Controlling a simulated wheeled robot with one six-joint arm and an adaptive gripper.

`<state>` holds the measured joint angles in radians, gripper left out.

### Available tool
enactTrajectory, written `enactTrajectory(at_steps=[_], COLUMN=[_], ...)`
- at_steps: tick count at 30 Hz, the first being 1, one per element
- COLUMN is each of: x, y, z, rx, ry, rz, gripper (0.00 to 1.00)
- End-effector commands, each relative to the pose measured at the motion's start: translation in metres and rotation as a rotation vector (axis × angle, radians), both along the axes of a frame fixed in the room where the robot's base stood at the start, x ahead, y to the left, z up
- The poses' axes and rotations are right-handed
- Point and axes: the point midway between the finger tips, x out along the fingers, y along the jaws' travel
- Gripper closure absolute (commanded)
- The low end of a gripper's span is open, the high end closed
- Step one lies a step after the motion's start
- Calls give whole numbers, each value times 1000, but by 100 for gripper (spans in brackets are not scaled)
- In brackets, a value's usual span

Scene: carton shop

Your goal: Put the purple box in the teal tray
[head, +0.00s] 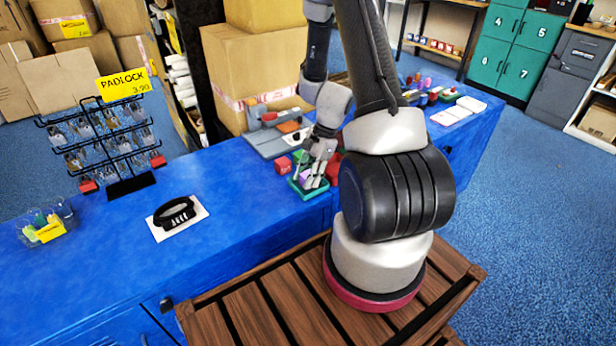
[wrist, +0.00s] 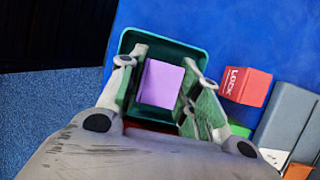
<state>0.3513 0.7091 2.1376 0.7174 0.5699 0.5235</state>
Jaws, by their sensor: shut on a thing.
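The purple box (wrist: 161,84) is between the fingers of my gripper (wrist: 160,88), which is shut on it. In the wrist view the box lies within the outline of the teal tray (wrist: 190,50). I cannot tell whether it touches the tray floor. In the head view my gripper (head: 313,175) points down at the tray (head: 309,192) near the counter's front edge. The purple box (head: 305,175) is partly hidden there by the fingers.
A red box marked LOCK (wrist: 246,86) stands beside the tray, with a grey device (wrist: 287,118) beyond it. The blue counter between is clear.

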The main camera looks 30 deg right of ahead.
Motion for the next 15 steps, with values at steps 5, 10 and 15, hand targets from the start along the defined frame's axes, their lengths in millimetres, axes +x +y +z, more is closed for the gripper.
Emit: enactTrajectory(at_steps=[5,10,15], x=[0,0,0], y=[0,0,0], z=[-2,-3,-4], rx=[-1,0,0], ry=[-1,0,0], rz=[0,0,0], gripper=[96,96,45])
